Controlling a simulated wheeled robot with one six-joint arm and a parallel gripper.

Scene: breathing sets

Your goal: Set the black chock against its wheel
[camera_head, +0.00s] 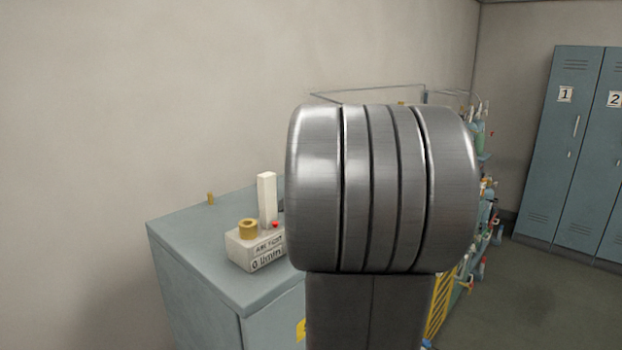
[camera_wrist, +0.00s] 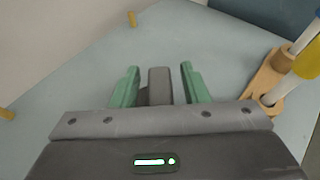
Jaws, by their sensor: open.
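My gripper (camera_wrist: 160,85) shows in the wrist view with its two green fingers apart, above a pale blue-grey top. A dark grey block (camera_wrist: 160,81) shows between the fingers. I cannot tell whether it is the black chock or part of my gripper, and no finger is seen pressed on it. No wheel can be made out in either view. In the head view my own arm covers the middle, and my gripper is hidden behind it.
A blue-grey cabinet (camera_head: 200,270) carries a flow tester (camera_head: 258,250) and a small brass peg (camera_head: 210,198). A wooden holder (camera_wrist: 264,80) with tubes is right of my fingers. A crowded rack (camera_head: 484,215) stands behind my arm; lockers (camera_head: 572,150) stand far right.

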